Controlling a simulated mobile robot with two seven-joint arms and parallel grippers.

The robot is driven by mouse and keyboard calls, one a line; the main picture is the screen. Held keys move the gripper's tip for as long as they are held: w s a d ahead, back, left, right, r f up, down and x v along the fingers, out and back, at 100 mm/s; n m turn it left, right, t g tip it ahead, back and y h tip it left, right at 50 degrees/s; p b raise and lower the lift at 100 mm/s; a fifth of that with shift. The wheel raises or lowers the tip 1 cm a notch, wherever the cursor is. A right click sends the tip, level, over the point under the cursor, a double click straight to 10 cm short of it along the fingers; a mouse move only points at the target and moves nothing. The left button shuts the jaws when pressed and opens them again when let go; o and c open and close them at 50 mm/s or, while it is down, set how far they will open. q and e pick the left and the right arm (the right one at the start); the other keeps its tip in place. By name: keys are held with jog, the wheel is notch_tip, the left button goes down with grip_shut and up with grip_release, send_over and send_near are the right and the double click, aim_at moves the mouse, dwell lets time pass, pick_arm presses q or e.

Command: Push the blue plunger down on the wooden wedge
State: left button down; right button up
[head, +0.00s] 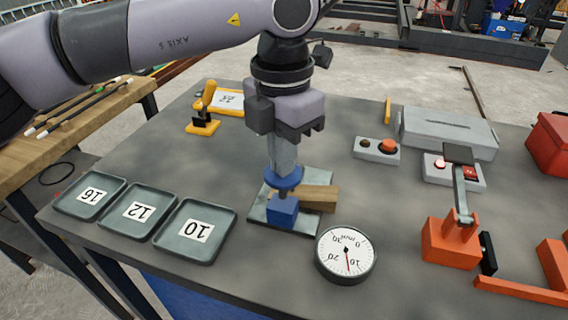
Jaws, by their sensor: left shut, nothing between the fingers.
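The blue plunger (283,178) has a round blue disc above a blue block (282,212). It stands upright on a thin grey-green plate (262,213) in the middle of the table. The wooden wedge (318,197) lies on the plate, just right of and partly behind the plunger. My left gripper (284,164) points straight down over the plunger, shut and empty. Its fingertips are at the top of the blue disc; I cannot tell whether they touch. The gripper hides part of the plunger's top. My right gripper is not in view.
A round dial gauge (346,255) stands close at front right. An orange clamp (450,244) and a button box (377,151) are to the right.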

pick_arm(q)
jog(key=shift+r+p, duration=2.45)
jog(key=shift+r, duration=1.05)
jog(key=shift+f, duration=0.1)
